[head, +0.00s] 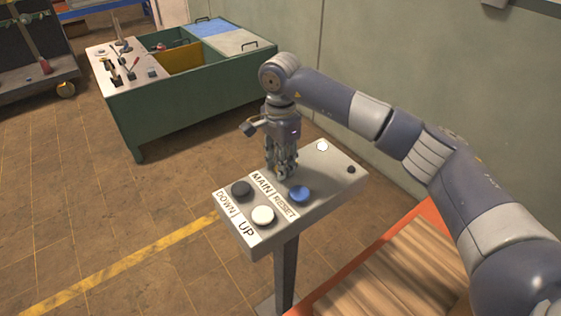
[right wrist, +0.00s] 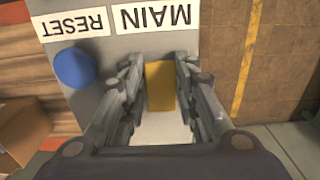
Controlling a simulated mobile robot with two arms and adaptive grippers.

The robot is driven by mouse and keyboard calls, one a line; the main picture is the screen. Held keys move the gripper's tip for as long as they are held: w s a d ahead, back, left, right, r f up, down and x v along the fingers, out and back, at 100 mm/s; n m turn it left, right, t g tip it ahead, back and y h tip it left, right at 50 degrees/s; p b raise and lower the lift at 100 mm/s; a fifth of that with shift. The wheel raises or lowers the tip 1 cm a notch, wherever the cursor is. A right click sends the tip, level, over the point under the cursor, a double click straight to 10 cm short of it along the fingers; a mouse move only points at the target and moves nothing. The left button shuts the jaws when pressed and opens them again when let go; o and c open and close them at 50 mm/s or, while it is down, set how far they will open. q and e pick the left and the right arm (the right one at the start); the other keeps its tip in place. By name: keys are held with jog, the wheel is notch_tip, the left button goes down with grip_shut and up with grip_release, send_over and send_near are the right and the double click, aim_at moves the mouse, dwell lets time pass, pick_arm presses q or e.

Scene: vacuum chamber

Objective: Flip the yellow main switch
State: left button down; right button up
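A grey control panel (head: 322,187) stands on a post and carries printed labels. The yellow main switch (right wrist: 160,86) shows in the right wrist view just below the MAIN label (right wrist: 152,17). In the head view my gripper hides this switch. My right gripper (head: 281,172) points down at the panel, and it also shows in the right wrist view (right wrist: 160,72). My left gripper is not in view.
A blue button (head: 299,194) by the RESET label sits close to my fingers. A black button (head: 241,188) and a white button (head: 263,215) sit at the panel's near-left end. A green workbench (head: 190,110) stands behind on the left. An orange-edged wooden surface (head: 400,270) lies at the right.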

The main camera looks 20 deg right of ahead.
jog(key=shift+d+f+y+b, duration=0.15)
jog(key=shift+y+b, duration=0.15)
jog(key=shift+b, duration=0.2)
jog(key=shift+w+d+g+y+b, duration=0.15)
jog(key=shift+g+y+b, duration=0.25)
jog(key=shift+y+b, duration=0.4)
jog(key=shift+d+y+b, duration=0.2)
jog(key=shift+y+b, duration=0.45)
jog(key=shift+y, duration=0.05)
jog(key=shift+r+g+y, duration=0.3)
jog(key=shift+g+y, duration=0.1)
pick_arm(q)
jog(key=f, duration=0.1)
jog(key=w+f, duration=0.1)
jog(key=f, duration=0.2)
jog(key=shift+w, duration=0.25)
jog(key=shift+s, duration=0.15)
pick_arm(e)
jog(key=o, duration=1.1)
jog(key=shift+c, duration=0.2)
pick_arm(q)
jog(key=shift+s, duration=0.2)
pick_arm(e)
jog(key=shift+r, duration=0.2)
